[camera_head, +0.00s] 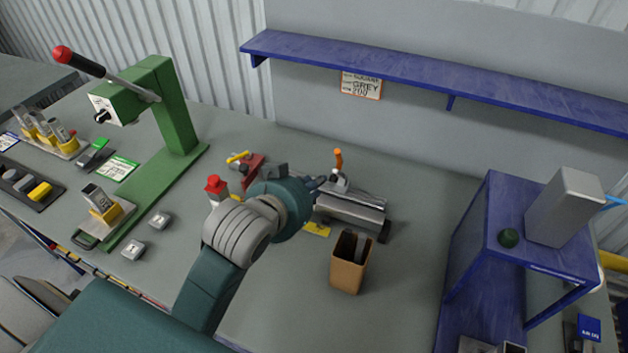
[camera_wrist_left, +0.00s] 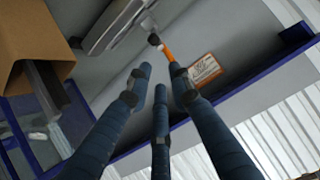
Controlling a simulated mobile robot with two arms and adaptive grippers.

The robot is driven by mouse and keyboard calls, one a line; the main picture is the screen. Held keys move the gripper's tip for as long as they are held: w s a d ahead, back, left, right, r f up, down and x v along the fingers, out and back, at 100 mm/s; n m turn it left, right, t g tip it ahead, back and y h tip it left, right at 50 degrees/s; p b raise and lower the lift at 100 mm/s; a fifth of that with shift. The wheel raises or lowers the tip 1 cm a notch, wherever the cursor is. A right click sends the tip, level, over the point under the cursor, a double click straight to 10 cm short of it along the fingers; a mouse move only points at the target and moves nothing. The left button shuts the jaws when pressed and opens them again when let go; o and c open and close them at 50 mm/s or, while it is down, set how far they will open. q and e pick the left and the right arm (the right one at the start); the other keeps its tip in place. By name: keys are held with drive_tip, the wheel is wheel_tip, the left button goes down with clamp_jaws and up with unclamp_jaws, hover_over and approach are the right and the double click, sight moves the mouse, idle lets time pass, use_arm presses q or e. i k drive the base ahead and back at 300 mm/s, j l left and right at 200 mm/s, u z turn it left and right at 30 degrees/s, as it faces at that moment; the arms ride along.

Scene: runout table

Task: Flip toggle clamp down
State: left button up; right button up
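The toggle clamp (camera_head: 340,182) sits at the back of a grey metal fixture (camera_head: 352,210), and its orange handle (camera_head: 338,160) stands upright. My left gripper (camera_head: 318,184) is just to the left of the clamp in the head view. In the left wrist view its blue fingers (camera_wrist_left: 160,78) are spread apart with nothing between them. The orange handle (camera_wrist_left: 167,50) shows just beyond the fingertips, its end close to the right finger; I cannot tell whether they touch. My left wrist hides part of the table and the fixture's left end. My right gripper is not in view.
An open brown box (camera_head: 348,264) stands in front of the fixture. A red-capped post (camera_head: 216,188) and a green lever press (camera_head: 165,115) are to the left. A blue shelf (camera_head: 430,80) overhangs the back, and a blue stand (camera_head: 510,225) is at right.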

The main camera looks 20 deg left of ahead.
sight(336, 171)
drive_tip(key=k+j+z, duration=0.15)
drive_tip(key=j+z, duration=0.15)
drive_tip(key=j, duration=0.15)
drive_tip(key=k+j+z, duration=0.25)
drive_tip(key=j, duration=0.15)
drive_tip(key=k+j+z, duration=0.1)
drive_tip(key=j+z, duration=0.2)
drive_tip(key=i+j, duration=0.15)
drive_tip(key=i, duration=0.3)
